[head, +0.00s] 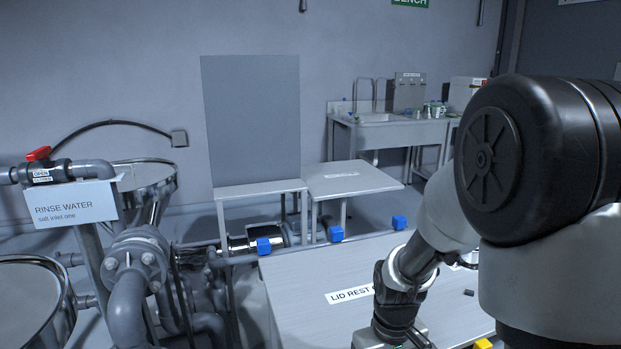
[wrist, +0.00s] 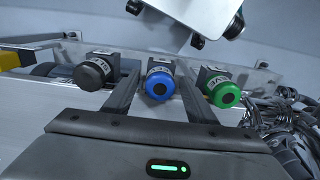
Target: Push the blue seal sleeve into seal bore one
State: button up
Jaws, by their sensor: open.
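The blue seal sleeve (wrist: 160,82) shows in the wrist view as a round blue cap with a dark centre, in front of a labelled dark block. My gripper (wrist: 158,80) is open, with one finger on each side of the blue sleeve. I cannot tell whether the fingers touch it. A black sleeve (wrist: 96,70) is to its left and a green sleeve (wrist: 222,90) to its right. In the head view my gripper is low at the bottom edge, mostly cut off, and the sleeves cannot be made out. I cannot identify seal bore one in either view.
A pale table (head: 300,275) marked "LID REST" lies below my arm, with blue blocks (head: 336,233) along its far edge. Pipes and valves (head: 140,255) crowd the left. A low side table (head: 350,178) and a sink bench (head: 390,130) stand behind. Cluttered metal parts (wrist: 290,130) are right in the wrist view.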

jog(key=shift+c, duration=0.3)
grip_shut()
jog(key=shift+r+p, duration=2.6)
jog(key=shift+r, duration=0.45)
